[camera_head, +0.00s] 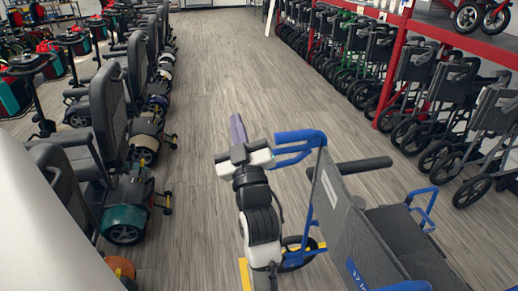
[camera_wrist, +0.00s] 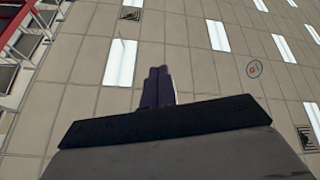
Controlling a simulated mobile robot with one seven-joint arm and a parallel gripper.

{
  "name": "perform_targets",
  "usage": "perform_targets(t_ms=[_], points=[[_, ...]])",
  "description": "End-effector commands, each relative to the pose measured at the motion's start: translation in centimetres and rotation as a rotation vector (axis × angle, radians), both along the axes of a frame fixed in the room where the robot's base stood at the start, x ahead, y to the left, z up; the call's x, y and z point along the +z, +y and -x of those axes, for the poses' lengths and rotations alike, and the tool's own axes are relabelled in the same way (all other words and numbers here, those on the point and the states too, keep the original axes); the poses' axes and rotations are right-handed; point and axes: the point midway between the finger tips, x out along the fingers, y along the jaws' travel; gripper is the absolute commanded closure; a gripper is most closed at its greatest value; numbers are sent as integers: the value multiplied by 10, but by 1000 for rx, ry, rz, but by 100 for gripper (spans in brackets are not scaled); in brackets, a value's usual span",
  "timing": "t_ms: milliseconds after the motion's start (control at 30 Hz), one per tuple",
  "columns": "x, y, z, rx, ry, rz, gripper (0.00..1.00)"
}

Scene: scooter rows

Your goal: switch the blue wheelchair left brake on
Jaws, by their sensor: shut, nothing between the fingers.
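The blue wheelchair (camera_head: 335,215) stands at the lower middle right of the head view, with a blue tubular frame and dark grey fabric. My gripper (camera_head: 236,124) is to the left of its blue upper bar and apart from that bar in the picture. Its purple fingers are together and empty, pointing upward in the view. In the wrist view the fingers (camera_wrist: 158,88) are side by side against the ceiling, and no wheelchair shows. I cannot make out the left brake; my arm and the chair's panel cover much of the chair's near lower side.
A row of mobility scooters (camera_head: 110,120) stands along the left. Folded wheelchairs (camera_head: 415,85) line the right beside a red rack (camera_head: 387,80). The wooden floor aisle (camera_head: 225,65) between them is clear. The wrist view shows ceiling lights (camera_wrist: 121,63).

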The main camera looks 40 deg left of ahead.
Motion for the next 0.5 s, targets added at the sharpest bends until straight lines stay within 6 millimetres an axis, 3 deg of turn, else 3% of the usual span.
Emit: perform_targets(t_ms=[33, 100, 200, 300, 500], points=[[-36, 0, -21, -34, 68, 120, 100], [-81, -4, -38, -64, 131, 258, 100], [-125, -11, -51, -79, 186, 389, 100], [-144, -15, -55, -81, 210, 446, 100], [-147, -15, -55, -82, 211, 453, 100]])
